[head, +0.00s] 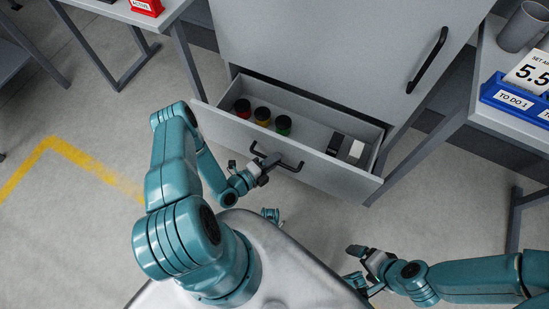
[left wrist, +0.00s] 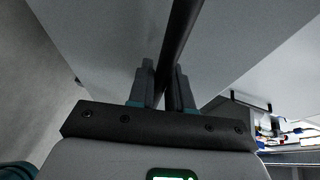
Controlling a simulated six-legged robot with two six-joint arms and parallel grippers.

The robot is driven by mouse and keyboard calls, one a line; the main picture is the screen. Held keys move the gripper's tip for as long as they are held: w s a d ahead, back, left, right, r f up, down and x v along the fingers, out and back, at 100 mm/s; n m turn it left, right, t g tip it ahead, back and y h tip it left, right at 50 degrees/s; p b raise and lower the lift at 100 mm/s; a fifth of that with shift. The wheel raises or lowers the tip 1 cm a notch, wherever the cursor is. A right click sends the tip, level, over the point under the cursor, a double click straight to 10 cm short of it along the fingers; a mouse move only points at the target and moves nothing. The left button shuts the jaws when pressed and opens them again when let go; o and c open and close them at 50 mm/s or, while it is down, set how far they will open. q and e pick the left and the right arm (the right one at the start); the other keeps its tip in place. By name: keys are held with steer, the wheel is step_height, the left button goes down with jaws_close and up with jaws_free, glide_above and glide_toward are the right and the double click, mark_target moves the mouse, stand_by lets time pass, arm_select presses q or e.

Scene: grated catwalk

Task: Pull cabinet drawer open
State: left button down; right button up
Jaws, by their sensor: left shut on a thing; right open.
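The grey cabinet (head: 335,40) stands ahead of me. Its low drawer (head: 315,168) is pulled out, and its inside shows. Several items lie in it: red, yellow and green-topped dark jars (head: 262,116) at the left and a dark and white item (head: 347,147) at the right. The drawer's black bar handle (head: 287,165) is on its front. My left gripper (head: 262,170) is shut on the handle near its left end; in the left wrist view the dark bar (left wrist: 178,45) runs between the two fingers (left wrist: 165,88). My right gripper (head: 362,258) is open and empty, apart from the drawer at the lower right.
A second black handle (head: 427,60) is on the cabinet's upper front. A table at the right holds a blue bin (head: 515,98) and a grey cup (head: 522,27). A table at the upper left holds a red item (head: 147,7). The floor at the left is clear, with a yellow line (head: 85,155).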

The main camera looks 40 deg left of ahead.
arm_select(q)
steer(key=c, duration=1.4)
jaws_free()
steer(key=p+v, duration=0.3)
steer(key=v, duration=1.3)
steer(key=shift+s+a, duration=0.15)
steer(key=shift+s, duration=0.05)
steer(key=shift+w, duration=0.1)
